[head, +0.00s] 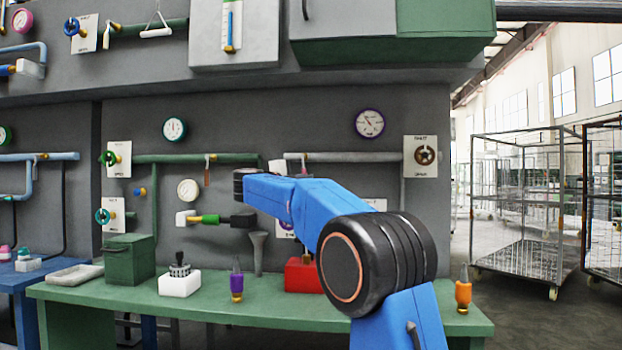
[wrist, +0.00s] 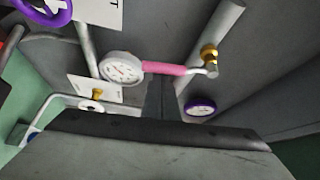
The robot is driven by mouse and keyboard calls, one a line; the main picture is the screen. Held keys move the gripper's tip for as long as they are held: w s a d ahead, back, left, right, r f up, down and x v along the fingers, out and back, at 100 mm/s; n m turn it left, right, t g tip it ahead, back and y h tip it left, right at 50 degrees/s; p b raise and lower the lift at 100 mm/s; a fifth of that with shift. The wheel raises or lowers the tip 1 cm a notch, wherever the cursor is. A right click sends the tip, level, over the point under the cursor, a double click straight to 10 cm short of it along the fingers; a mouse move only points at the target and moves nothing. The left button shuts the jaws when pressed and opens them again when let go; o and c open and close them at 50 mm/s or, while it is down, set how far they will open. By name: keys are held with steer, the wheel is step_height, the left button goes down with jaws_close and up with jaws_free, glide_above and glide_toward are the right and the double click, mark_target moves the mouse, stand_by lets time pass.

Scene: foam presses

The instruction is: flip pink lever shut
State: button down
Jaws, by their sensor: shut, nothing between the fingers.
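The pink lever (wrist: 166,69) shows in the wrist view as a pink sleeve on a silver rod. It runs from beside a white gauge (wrist: 122,69) to a brass fitting (wrist: 209,54) on a grey pipe. My gripper (wrist: 159,80) is shut and empty, its dark fingers pointing up at the lever's lower edge. Whether they touch the lever cannot be told.
A purple-rimmed gauge (wrist: 201,106) is right of the fingers, and a purple handwheel (wrist: 45,12) is at the upper left. In the head view, a green bench (head: 115,300) holds a red block (head: 303,276), a green box (head: 129,260) and other small items.

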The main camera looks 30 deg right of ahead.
steer(key=shift+w+a+f, duration=0.1)
steer(key=shift+w+a, duration=0.3)
steer(key=shift+a, duration=0.1)
stand_by(0.4)
